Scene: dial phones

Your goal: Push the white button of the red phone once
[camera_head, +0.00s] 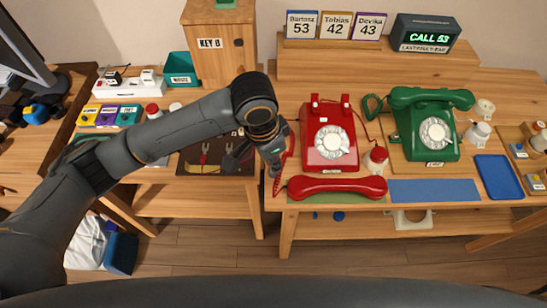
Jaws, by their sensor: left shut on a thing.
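The red phone (352,156) stands on the wooden table, with a pale rotary dial (332,141) on its front. The red handset (337,188) lies off the phone, along the table's front edge. A red cord (291,146) loops down at the phone's left. My left gripper (274,168) points down just left of the red phone, at the cord and apart from the phone body. It is shut, seemingly on the cord; its fingertips are small and partly hidden. My right gripper is not in view.
A green phone (405,142) stands to the right, its handset on top. A small red-and-white bottle (376,159) stands between the phones. A blue mat (434,190) and blue tray (498,177) lie at the front right. A sign (425,35) reads CALL 53.

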